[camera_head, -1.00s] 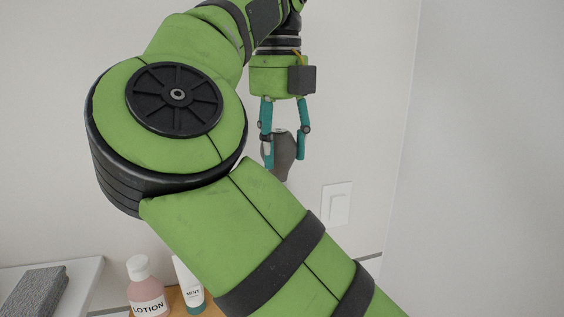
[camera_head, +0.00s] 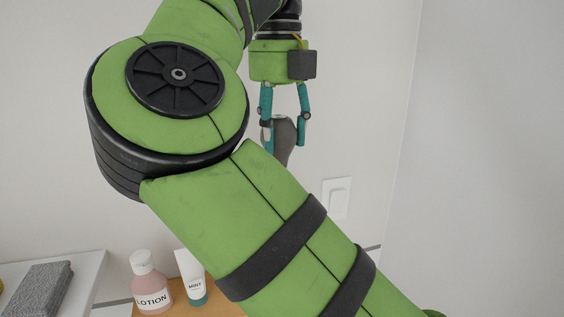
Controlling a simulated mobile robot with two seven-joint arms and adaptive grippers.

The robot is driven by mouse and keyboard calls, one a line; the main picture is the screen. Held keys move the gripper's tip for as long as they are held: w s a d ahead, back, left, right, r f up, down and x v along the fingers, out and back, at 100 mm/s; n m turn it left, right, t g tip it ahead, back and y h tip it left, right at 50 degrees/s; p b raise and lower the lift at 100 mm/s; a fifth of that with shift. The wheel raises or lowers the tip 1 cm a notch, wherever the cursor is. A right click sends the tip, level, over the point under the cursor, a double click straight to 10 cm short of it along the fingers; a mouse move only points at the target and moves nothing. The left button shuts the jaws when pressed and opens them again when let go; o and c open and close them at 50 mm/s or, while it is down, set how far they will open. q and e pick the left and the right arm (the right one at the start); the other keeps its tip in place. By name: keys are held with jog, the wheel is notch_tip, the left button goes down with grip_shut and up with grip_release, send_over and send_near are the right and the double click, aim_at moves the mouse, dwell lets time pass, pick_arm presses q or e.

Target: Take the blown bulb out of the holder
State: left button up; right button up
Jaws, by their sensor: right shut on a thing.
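The blown bulb (camera_head: 284,143) is a dark grey, rounded shape narrowing downward, in front of the pale wall. My right gripper (camera_head: 285,143) points down with its two teal fingers closed on the bulb's sides. The bulb's lower end is partly covered by my green arm. No bulb holder shows in this view. My left gripper is not in view.
A pink lotion bottle (camera_head: 150,289) and a white mint tube (camera_head: 191,280) stand on a wooden surface (camera_head: 179,304) at the lower left. A grey folded cloth (camera_head: 39,290) lies on a white ledge (camera_head: 85,269). A wall switch (camera_head: 337,198) is right of the gripper.

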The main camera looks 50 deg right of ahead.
jog(key=shift+r, duration=3.05)
